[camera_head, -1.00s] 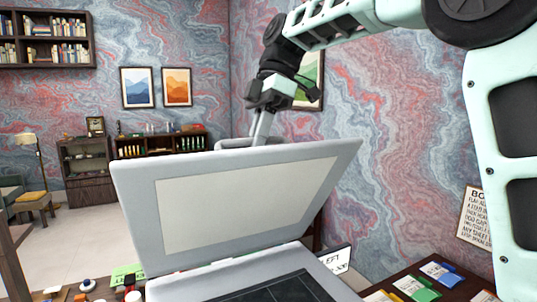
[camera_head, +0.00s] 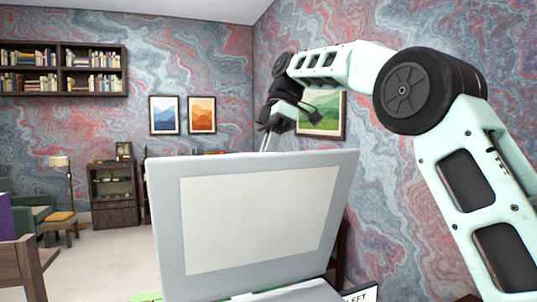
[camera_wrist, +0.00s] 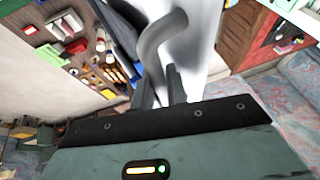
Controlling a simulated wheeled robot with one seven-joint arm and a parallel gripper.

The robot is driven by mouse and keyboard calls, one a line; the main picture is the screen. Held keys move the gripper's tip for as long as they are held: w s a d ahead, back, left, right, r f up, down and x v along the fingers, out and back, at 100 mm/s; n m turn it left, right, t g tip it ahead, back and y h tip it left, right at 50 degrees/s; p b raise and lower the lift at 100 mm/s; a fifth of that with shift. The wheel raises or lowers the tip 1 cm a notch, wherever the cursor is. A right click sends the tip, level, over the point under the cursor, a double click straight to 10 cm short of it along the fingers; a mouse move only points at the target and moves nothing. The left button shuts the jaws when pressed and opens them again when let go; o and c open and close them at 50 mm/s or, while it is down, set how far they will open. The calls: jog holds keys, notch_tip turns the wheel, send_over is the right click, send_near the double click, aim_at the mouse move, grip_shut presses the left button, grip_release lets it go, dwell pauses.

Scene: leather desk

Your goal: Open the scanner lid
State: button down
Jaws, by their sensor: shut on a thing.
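The scanner's grey lid (camera_head: 168,225) stands raised in the head view, with its pale inner panel (camera_head: 262,218) facing me. Only a sliver of the scanner base (camera_head: 305,293) shows at the bottom edge. My gripper (camera_head: 270,142) is behind the lid's top edge, its fingertips hidden by the lid. In the wrist view a curved grey bar (camera_wrist: 160,40) runs up from between my gripper's fingers (camera_wrist: 163,88) in front of the pale lid surface (camera_wrist: 203,40). My gripper is shut on the lid, seemingly at this bar; the exact contact is unclear.
Several small desk items (camera_wrist: 90,60) lie beside the scanner in the wrist view. A dark sign (camera_head: 362,293) stands just right of the base. A wooden chair (camera_head: 25,268) is at the left. The floor (camera_head: 105,262) between it and the lid is clear.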

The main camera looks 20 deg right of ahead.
jog(key=shift+w+d+f, duration=0.15)
jog(key=shift+w+f, duration=0.1)
jog(key=shift+f, duration=0.05)
jog(key=c, duration=1.8)
grip_release()
jog(key=o, duration=0.4)
jog(key=shift+w+f, duration=0.1)
jog(key=shift+w, duration=0.3)
jog(key=shift+s, duration=0.1)
jog(key=shift+s+r, duration=0.1)
jog(key=shift+r, duration=0.15)
